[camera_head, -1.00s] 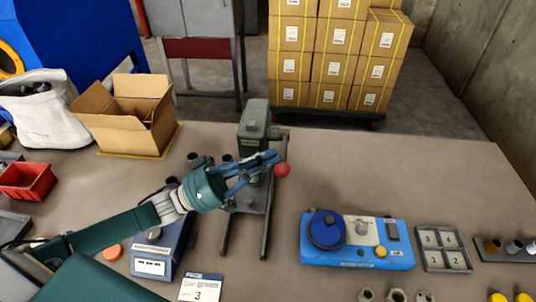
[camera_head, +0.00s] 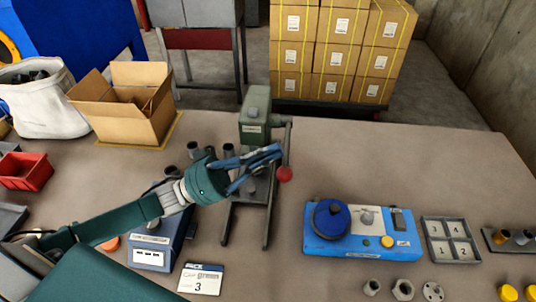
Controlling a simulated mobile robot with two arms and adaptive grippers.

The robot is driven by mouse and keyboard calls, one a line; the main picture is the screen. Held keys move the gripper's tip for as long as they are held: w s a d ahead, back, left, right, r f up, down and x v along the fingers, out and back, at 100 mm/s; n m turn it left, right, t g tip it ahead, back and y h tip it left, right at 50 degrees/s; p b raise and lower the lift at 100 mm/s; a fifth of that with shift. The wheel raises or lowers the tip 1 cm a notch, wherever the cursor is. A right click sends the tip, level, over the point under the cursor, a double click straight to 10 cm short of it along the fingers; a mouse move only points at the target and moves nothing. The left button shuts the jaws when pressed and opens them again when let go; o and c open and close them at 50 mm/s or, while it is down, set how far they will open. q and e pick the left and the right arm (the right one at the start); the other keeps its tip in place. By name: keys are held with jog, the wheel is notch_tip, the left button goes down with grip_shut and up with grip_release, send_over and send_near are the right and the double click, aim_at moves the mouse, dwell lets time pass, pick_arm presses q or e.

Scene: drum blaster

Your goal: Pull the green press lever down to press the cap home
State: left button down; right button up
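The green press (camera_head: 255,112) stands upright on a grey base with two long feet on the bench. Its lever (camera_head: 288,138) runs down the right side and ends in a red ball knob (camera_head: 285,174). My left gripper (camera_head: 279,152) reaches across the front of the press from the left, its blue fingers by the lever just above the knob. The fingers come close together at the tips, but I cannot tell whether they close on the lever. The gripper partly hides the press's middle, and I cannot make out the cap there. My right gripper is not in view.
A blue fixture (camera_head: 362,244) with a round dial sits to the right, beside a numbered grey tray (camera_head: 427,240). Dark cylinders (camera_head: 193,150) stand left of the press. A blue-grey box (camera_head: 150,253) and a sign card (camera_head: 201,280) lie before it. An open carton (camera_head: 110,122) is behind left.

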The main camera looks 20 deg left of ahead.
pick_arm(q)
jog(key=a+r+b+v, duration=0.1)
jog(key=b+v, duration=0.1)
jog(key=v, duration=0.7)
jog(key=shift+a+b, duration=0.35)
jog(key=shift+b, duration=0.05)
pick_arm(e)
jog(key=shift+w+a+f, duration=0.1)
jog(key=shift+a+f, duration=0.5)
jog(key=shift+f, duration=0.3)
pick_arm(q)
jog(key=shift+w+r, duration=0.1)
